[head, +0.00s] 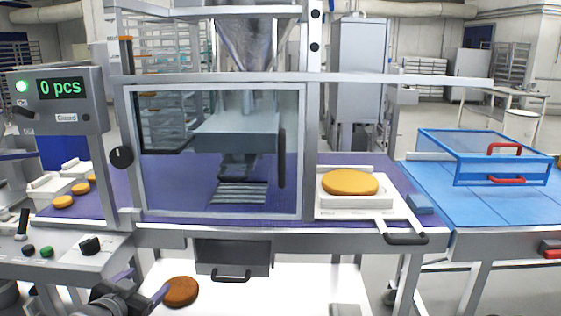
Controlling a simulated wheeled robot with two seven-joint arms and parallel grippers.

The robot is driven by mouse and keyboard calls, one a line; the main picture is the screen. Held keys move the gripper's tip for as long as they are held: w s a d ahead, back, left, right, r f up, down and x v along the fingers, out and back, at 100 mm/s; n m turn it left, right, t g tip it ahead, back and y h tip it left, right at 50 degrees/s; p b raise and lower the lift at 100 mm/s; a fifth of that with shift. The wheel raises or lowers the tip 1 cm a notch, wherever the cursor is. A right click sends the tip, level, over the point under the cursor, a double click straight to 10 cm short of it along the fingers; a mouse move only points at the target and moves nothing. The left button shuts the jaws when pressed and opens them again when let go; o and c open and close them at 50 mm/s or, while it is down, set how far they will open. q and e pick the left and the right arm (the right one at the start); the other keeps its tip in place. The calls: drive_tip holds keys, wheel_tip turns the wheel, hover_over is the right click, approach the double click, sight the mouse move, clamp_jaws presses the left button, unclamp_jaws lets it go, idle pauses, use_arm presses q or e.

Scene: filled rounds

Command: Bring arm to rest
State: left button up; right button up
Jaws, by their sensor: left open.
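My left gripper (143,285) is low in the head view, left of centre, in front of the machine. Its two purple-tipped fingers are apart with nothing seen between them. A dark brown round (181,291) lies on the white lower surface (240,300), just right of the nearer fingertip. I cannot tell whether they touch. My right gripper is not in view.
The guarded machine (215,215) stands ahead, its display (60,88) reading "0 pcs". A golden round (350,183) sits on a white scale-like plate (345,208) at right. Golden rounds (63,202) lie far left. A blue table (470,210) carries a clear blue-edged box (484,158).

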use_arm(q)
drive_tip(key=s+d+f+n+g+h+p, duration=0.1)
drive_tip(key=s+d+f+n+g+p, duration=0.15)
drive_tip(key=s+d+f, duration=0.6)
drive_tip(key=s+d+f+n+g+h+p, duration=0.1)
drive_tip(key=d+f+n+g, duration=0.4)
drive_tip(key=f, duration=0.9)
drive_tip(key=s+d+f+g+p, duration=0.1)
drive_tip(key=s+d+f+g, duration=0.1)
drive_tip(key=s, duration=0.4)
drive_tip(key=s+d+f+m+g+h+p, duration=0.1)
drive_tip(key=s+d+f+g+p, duration=0.1)
drive_tip(key=s+d+f, duration=0.2)
drive_tip(key=s+d+f+m+g+h+p, duration=0.1)
drive_tip(key=s+d+f+g, duration=0.1)
drive_tip(key=s+d, duration=0.5)
drive_tip(key=s+f, duration=0.1)
drive_tip(key=s, duration=0.2)
drive_tip(key=shift+d+f+p, duration=0.25)
drive_tip(key=shift+p, duration=0.05)
drive_tip(key=shift+a, duration=0.1)
